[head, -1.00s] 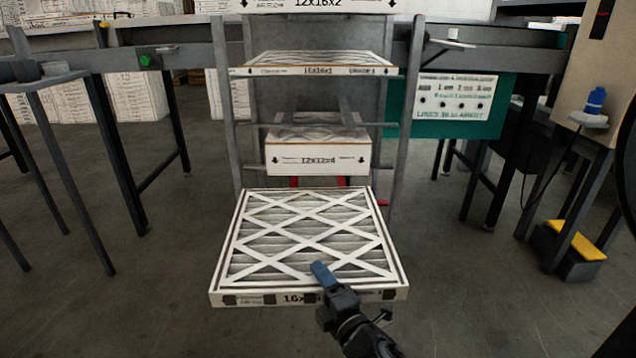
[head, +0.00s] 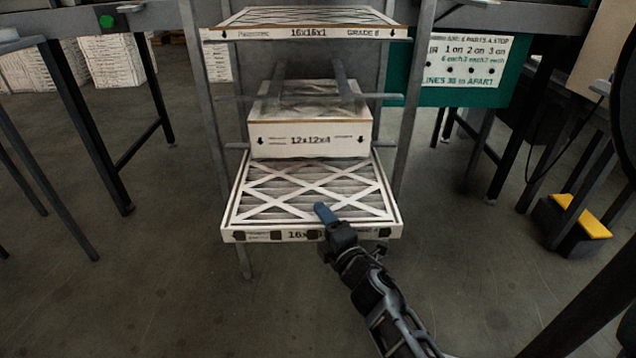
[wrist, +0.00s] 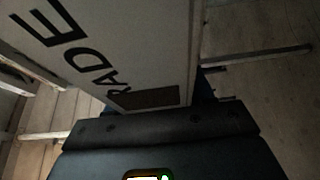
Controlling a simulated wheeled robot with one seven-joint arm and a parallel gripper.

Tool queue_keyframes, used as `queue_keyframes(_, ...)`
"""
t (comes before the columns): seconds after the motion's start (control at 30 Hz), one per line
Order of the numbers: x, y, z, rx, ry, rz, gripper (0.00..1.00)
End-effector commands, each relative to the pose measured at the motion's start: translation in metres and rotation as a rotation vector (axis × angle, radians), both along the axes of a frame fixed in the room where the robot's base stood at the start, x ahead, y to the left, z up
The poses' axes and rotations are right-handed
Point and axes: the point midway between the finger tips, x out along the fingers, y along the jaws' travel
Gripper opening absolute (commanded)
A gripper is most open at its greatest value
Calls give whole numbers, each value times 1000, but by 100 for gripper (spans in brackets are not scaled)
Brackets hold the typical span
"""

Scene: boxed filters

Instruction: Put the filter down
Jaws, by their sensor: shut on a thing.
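The filter (head: 312,206) is a flat white-framed square with a criss-cross lattice over grey pleats and a printed front edge. My gripper (head: 326,218) is shut on its front edge, a little right of the middle, with one blue finger showing on top. The filter looks about level, at the low part of the rack (head: 414,100), below the 12x12x4 box. Its far edge is hidden behind that box, so I cannot tell whether it rests on anything. In the wrist view the filter's printed edge (wrist: 120,50) fills the upper left, close to my gripper.
The 12x12x4 box (head: 310,140) sits just above on rack arms, and a 16x16x1 filter (head: 305,34) lies on the level above. Table legs stand left and right. A yellow-topped step (head: 575,222) is at the right. The floor (head: 150,290) in front is clear.

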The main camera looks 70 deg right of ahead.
Motion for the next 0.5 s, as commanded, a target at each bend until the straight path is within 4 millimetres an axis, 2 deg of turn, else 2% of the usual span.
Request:
queue_keyframes(0.03,7,-13,5,-4,-2,2,14)
queue_keyframes(0.3,32,-74,5,-3,-2,-1,14)
queue_keyframes(0.5,47,-112,1,-1,-1,-1,14)
